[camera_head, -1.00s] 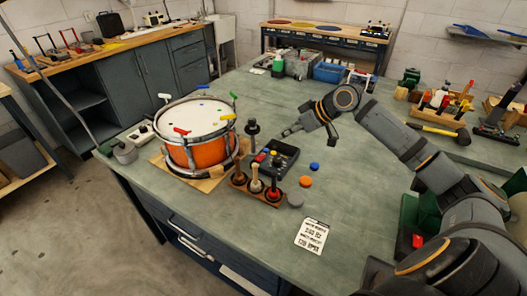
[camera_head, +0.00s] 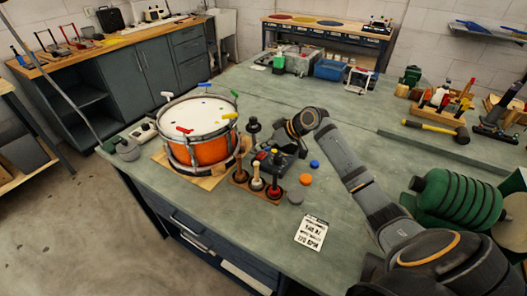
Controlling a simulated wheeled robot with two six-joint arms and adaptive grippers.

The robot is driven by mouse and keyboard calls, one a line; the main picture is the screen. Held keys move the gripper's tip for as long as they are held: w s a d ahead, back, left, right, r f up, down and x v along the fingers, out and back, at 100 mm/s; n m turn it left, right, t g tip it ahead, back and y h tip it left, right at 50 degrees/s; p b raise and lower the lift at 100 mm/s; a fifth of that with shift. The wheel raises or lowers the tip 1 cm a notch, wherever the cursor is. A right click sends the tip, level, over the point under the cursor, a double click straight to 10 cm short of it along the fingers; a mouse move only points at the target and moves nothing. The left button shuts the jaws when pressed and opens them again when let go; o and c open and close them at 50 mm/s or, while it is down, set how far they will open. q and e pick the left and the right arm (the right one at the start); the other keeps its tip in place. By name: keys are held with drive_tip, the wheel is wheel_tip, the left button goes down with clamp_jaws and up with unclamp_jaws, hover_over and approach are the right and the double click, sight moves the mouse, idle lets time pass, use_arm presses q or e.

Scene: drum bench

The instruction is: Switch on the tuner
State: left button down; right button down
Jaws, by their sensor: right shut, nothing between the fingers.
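I cannot tell for sure which thing is the tuner. A dark box with small coloured parts (camera_head: 283,168) lies on the bench right of the drum, partly hidden by my right gripper. A small pale device (camera_head: 143,133) stands at the bench's left edge, beside the drum. My right gripper (camera_head: 266,147) is shut and empty, pointing down and left over the far side of the dark box. I cannot tell whether it touches the box. My left gripper is not in view.
An orange drum (camera_head: 205,150) stands on a wooden board. A wooden rack with upright handled tools (camera_head: 256,186) stands in front of the dark box. Blue (camera_head: 314,164), orange (camera_head: 305,180) and grey discs (camera_head: 295,197) lie to its right. A printed card (camera_head: 311,232) lies nearer.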

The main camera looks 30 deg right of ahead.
sight(258, 155)
drive_tip(key=shift+s+f, duration=0.2)
drive_tip(key=shift+f, duration=1.4)
drive_tip(key=shift+s+a+f, duration=0.1)
drive_tip(key=shift+a+f, duration=0.05)
drive_tip(key=shift+f, duration=0.1)
drive_tip(key=shift+w+d+r, duration=0.2)
drive_tip(key=shift+w+d, duration=0.25)
drive_tip(key=shift+d, duration=0.25)
drive_tip(key=shift+r+p, duration=0.15)
drive_tip(key=shift+p, duration=0.2)
